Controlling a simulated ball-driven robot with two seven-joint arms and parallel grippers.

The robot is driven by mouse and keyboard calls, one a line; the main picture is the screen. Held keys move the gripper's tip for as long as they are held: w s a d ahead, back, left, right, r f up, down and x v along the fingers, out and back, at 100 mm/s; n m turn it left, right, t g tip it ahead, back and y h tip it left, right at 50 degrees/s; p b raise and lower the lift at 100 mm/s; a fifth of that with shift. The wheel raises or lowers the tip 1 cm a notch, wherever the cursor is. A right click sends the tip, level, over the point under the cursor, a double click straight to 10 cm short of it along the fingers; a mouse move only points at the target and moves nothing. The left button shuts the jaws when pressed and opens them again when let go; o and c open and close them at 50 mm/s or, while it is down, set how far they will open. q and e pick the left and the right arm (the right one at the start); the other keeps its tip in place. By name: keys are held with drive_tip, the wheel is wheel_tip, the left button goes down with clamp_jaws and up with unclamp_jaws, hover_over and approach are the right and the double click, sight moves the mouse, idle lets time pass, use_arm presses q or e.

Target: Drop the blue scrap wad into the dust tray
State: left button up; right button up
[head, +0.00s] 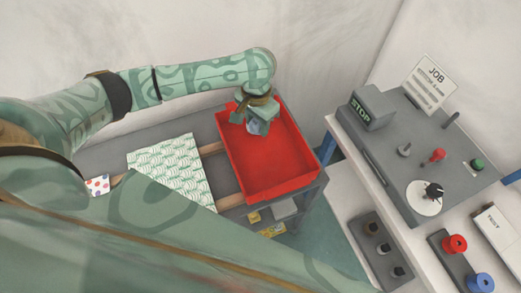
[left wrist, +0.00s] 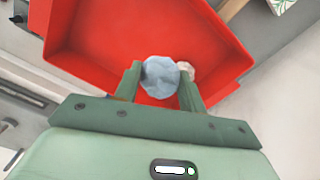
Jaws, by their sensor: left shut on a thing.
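The blue scrap wad (left wrist: 160,77) is between the fingers of my left gripper (left wrist: 161,84) in the left wrist view. In the head view my left gripper (head: 255,121) is over the far part of the red dust tray (head: 270,170), with the wad (head: 254,127) partly showing below the fingers. The gripper is shut on the wad. The red tray also fills the background of the left wrist view (left wrist: 150,30). A small pale lump (left wrist: 186,71) shows beside the wad near the right finger; I cannot tell whether it touches the wad. My right gripper is not in view.
A green-patterned cloth (head: 172,168) lies left of the tray, with a dotted scrap (head: 97,186) farther left. At right, a white table holds a grey panel (head: 420,150) with a STOP box (head: 372,107), and red (head: 454,244) and blue (head: 481,283) spools.

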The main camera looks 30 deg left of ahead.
use_arm(q)
drive_tip(key=o, duration=1)
wheel_tip(320, 180, up, 16)
drive_tip(key=p, duration=0.6)
drive_tip(key=shift+r+p, duration=0.1)
drive_tip(key=shift+p, duration=0.3)
